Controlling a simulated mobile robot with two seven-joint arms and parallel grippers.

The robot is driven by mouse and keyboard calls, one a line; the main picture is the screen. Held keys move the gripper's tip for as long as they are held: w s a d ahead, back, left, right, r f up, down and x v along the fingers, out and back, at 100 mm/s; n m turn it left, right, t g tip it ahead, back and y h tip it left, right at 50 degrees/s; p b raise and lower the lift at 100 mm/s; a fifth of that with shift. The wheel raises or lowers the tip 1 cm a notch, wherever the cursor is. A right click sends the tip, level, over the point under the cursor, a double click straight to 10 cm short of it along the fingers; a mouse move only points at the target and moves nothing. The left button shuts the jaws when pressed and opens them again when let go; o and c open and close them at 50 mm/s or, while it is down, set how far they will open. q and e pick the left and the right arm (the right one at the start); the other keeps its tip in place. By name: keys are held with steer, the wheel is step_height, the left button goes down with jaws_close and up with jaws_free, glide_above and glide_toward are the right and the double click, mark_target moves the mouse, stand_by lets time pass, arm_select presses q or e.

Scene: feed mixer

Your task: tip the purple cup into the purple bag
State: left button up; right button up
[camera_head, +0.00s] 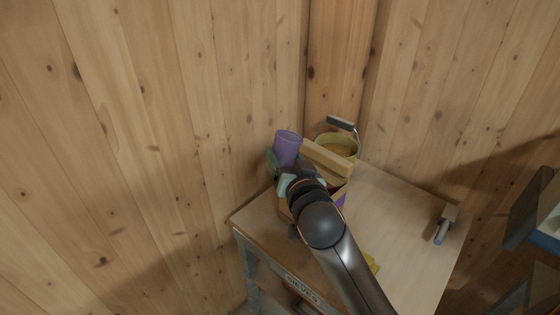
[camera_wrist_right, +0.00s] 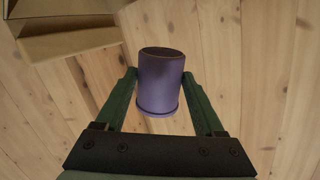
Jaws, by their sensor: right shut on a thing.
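The purple cup (camera_head: 287,146) is held above the back left of the table, close to upright with a slight lean in the head view. My right gripper (camera_wrist_right: 158,84) is shut on the cup, with a green finger on each side of it in the wrist view. The cup's inside is dark and its contents cannot be told. A tan, open-topped bag (camera_head: 328,158) with a purple patch (camera_head: 341,199) stands just right of the cup, partly hidden by my right arm. A tan open container, likely this bag, shows at the upper left of the wrist view (camera_wrist_right: 75,42). My left gripper is out of view.
A yellow bucket (camera_head: 348,157) with a raised handle stands behind the bag. A small tool (camera_head: 445,225) lies at the table's right. A yellow thing (camera_head: 372,262) is partly hidden by my arm. The tabletop (camera_head: 400,215) is clear in the middle right. Wooden walls stand close behind.

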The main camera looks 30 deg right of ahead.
steer(key=w+d+m+g+y, duration=0.1)
steer(key=d+m+g+y, duration=0.1)
steer(key=d+m+y, duration=0.4)
steer(key=m+y, duration=0.1)
steer(key=m, duration=0.3)
steer(key=shift+d+f+m+g+p, duration=0.2)
steer(key=shift+f+m+g+p, duration=0.1)
steer(key=shift+m+p, duration=0.1)
steer(key=a+n+h, duration=0.1)
steer(key=n, duration=0.1)
steer(key=r+n+h, duration=0.1)
steer(key=n+h, duration=0.1)
steer(key=shift+s+a+r, duration=0.15)
steer(key=shift+a+r, duration=0.05)
steer(key=shift+a, duration=0.2)
steer(key=shift+r+n, duration=0.1)
steer(key=shift+n, duration=0.2)
